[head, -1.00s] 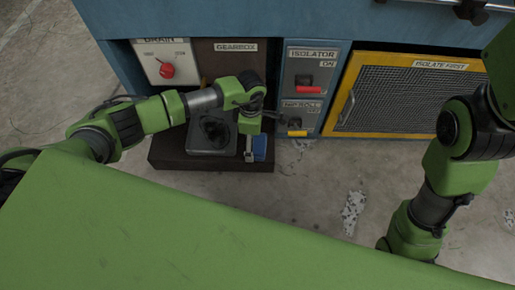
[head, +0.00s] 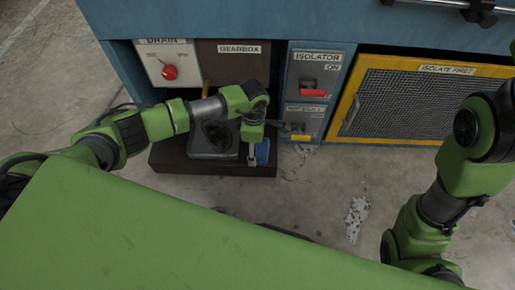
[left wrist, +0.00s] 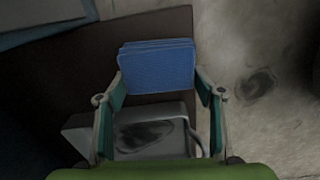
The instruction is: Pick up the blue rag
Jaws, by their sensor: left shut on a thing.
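The blue rag (head: 263,152) is a folded stack in layers, at the right end of the dark low plinth in the head view. In the left wrist view the rag (left wrist: 158,68) sits between the two fingertips. My left gripper (left wrist: 160,88) is shut on it, one finger at each side. In the head view my left gripper (head: 254,158) points down at the rag and partly hides it. Whether the rag is clear of the plinth, I cannot tell. My right arm is at the right, but its gripper is out of view.
A grey tray (head: 199,151) with a dark patch stands on the plinth (head: 175,158), left of the rag. Behind are a drain panel with a red knob (head: 169,72), an isolator with a red handle (head: 313,93) and a yellow-framed mesh guard (head: 400,97). Floor to the right is mostly open.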

